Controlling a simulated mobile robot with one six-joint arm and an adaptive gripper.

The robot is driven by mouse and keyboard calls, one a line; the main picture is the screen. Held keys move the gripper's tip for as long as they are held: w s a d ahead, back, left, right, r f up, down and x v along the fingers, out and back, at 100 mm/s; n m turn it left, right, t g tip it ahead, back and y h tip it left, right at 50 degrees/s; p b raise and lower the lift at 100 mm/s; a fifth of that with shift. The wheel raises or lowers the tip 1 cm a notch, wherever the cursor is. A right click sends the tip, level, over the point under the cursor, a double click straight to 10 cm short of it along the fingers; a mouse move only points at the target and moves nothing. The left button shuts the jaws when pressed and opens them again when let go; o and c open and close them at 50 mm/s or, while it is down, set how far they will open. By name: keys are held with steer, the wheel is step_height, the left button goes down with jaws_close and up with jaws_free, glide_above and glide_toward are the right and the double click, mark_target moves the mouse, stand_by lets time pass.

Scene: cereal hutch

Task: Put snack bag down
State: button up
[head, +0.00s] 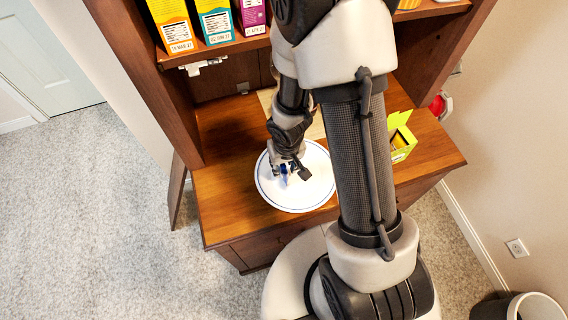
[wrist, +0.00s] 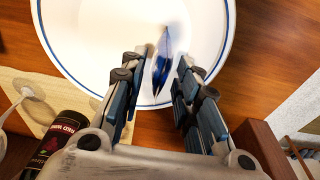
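The snack bag (wrist: 161,68) is a thin blue and clear packet, seen nearly edge-on in the wrist view. It is over the white blue-rimmed plate (head: 275,193), which also fills the top of the wrist view (wrist: 95,45). My gripper (wrist: 162,60) points down over the plate, one finger on each side of the bag. Narrow white gaps show between the bag and both fingers, so the gripper looks open around it. In the head view, my gripper (head: 290,175) partly hides the blue bag (head: 284,173). I cannot tell how the bag's lower edge meets the plate.
The plate is on the wooden hutch counter (head: 228,212). A yellow open box (head: 402,140) stands at the right. Cereal boxes (head: 215,20) line the shelf above. A light board (wrist: 40,105) and a dark red-wine-labelled bottle (wrist: 58,138) are at the wrist view's lower left.

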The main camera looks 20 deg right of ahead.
steer(key=shift+o, duration=0.8)
steer(key=shift+r, duration=0.15)
steer(key=s+d+r+t+h+p, duration=0.2)
steer(key=r+p, duration=0.9)
steer(key=r, duration=1.9)
steer(key=s+a+r+y, duration=0.1)
steer(key=s+r+y, duration=0.1)
steer(key=s+r, duration=1)
steer(key=shift+s+a+t, duration=0.15)
steer(key=shift+s+t, duration=0.25)
steer(key=shift+s, duration=0.2)
